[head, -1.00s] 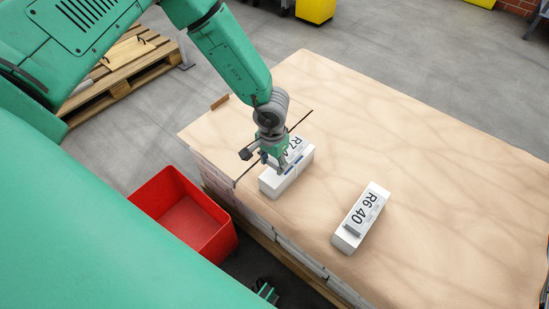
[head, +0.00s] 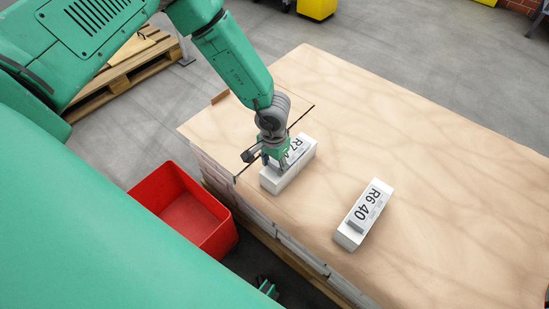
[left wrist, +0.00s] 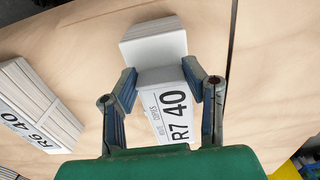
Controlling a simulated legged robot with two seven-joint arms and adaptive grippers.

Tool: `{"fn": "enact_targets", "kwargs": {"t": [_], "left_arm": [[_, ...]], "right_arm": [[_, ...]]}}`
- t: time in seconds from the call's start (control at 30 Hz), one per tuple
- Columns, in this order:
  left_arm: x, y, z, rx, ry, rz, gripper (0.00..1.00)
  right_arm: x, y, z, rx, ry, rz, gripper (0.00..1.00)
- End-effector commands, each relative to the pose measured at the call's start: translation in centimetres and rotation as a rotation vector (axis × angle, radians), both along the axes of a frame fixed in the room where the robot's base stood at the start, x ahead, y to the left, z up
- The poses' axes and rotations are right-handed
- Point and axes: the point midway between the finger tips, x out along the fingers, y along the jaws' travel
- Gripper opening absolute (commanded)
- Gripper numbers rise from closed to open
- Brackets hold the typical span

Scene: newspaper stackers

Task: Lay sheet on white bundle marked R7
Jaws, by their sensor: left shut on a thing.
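The white bundle marked R7 (head: 276,182) lies near the left end of the brown-covered stack. A white sheet printed "R7 40" (left wrist: 170,105) is over its top. My left gripper (head: 272,160) is right at the bundle, fingers pointing down. In the left wrist view my left gripper (left wrist: 163,78) has one finger at each side of the printed sheet and is shut on it. The bundle's blank white end (left wrist: 153,38) shows beyond the sheet. Whether the sheet touches the bundle along its whole length is hidden.
A second white bundle marked R6 40 (head: 362,215) lies to the right on the brown-covered stack (head: 440,190). A red bin (head: 188,210) stands beside the stack at the left. A wooden pallet (head: 125,72) is behind. The stack's right part is bare.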

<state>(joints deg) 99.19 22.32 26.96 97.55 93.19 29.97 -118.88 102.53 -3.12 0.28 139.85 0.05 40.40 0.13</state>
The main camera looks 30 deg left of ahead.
Motion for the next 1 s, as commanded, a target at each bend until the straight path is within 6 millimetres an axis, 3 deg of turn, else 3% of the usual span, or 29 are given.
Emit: {"fn": "enact_targets", "kwargs": {"t": [0.43, 0.47, 0.5, 0.83, 1.0], "left_arm": [[0.0, 0.0, -1.0, 0.0, 0.0, 0.0, 0.22], [0.0, 0.0, -0.9, 0.0, 0.0, 0.0, 0.5], [0.0, 0.0, -0.9, 0.0, 0.0, 0.0, 0.63], [0.0, 0.0, -0.7, 0.0, 0.0, 0.0, 0.63], [0.1, 0.0, 1.0, -0.001, -0.002, 0.001, 0.63]], "right_arm": [[0.0, 0.0, -0.5, 0.0, 0.0, 0.0, 0.4], [0.0, 0.0, -0.5, 0.0, 0.0, 0.0, 0.4], [0.0, 0.0, -0.5, 0.0, 0.0, 0.0, 0.4], [-0.1, 0.0, -0.4, 0.0, -0.002, 0.0, 0.4], [-0.2, 0.0, -0.4, 0.0, -0.003, 0.0, 0.4]]}}
